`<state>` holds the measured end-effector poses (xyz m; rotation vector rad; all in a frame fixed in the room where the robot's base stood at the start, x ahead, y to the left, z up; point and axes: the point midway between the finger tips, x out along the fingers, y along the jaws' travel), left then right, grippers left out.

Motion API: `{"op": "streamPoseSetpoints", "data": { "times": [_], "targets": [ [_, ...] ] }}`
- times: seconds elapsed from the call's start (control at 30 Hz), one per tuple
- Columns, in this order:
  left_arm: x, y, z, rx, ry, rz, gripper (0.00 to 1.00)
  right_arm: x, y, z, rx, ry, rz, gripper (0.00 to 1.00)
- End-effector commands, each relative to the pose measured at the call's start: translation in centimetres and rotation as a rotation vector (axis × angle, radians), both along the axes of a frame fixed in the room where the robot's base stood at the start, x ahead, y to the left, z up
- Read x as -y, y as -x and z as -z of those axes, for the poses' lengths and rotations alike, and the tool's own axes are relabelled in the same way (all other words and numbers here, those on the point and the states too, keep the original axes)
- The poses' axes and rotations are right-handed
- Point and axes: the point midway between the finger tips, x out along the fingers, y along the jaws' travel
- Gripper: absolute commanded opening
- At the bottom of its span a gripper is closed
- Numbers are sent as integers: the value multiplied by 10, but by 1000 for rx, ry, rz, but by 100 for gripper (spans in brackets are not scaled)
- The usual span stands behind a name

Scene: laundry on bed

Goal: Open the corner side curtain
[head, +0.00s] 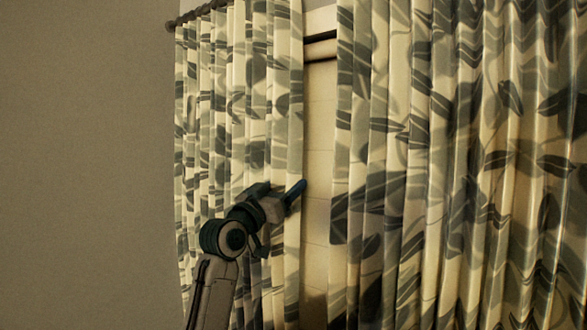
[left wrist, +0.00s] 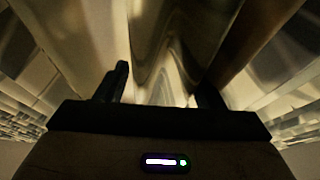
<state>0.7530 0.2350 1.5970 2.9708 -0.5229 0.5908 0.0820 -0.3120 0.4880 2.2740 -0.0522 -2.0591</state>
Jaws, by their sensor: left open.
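The left curtain panel (head: 240,100), cream with grey-green leaves, hangs in folds beside the plain wall at the left corner. A wider matching right panel (head: 450,150) fills the right of the head view. A narrow vertical gap (head: 318,150) stands between them. My left gripper (head: 282,198) is open in front of the left panel, near its inner edge by the gap. In the left wrist view my open fingers (left wrist: 163,90) point at blurred hanging folds (left wrist: 165,35). Fabric shows between and beyond the fingers; contact cannot be told. My right gripper is out of view.
A dark curtain rod (head: 200,12) runs along the top left. A pale horizontal bar (head: 320,48) and a light tiled surface show through the gap. The bare wall (head: 85,160) at the left is clear.

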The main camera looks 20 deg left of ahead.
Motion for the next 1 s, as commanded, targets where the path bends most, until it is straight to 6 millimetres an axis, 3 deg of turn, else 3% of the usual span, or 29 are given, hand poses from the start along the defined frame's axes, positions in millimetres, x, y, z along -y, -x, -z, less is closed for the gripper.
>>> {"op": "streamPoseSetpoints", "data": {
  "times": [0.03,0.23,0.63,0.93,1.0],
  "targets": [
    [4,-8,-9,-3,2,2,62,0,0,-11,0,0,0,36],
    [11,-29,-15,-1,1,2,62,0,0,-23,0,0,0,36],
    [13,-35,-15,0,0,0,62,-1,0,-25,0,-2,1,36],
    [13,-35,-15,0,0,0,3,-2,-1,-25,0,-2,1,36],
    [13,-35,-15,-1,0,0,0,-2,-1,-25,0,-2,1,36]
  ]
}}
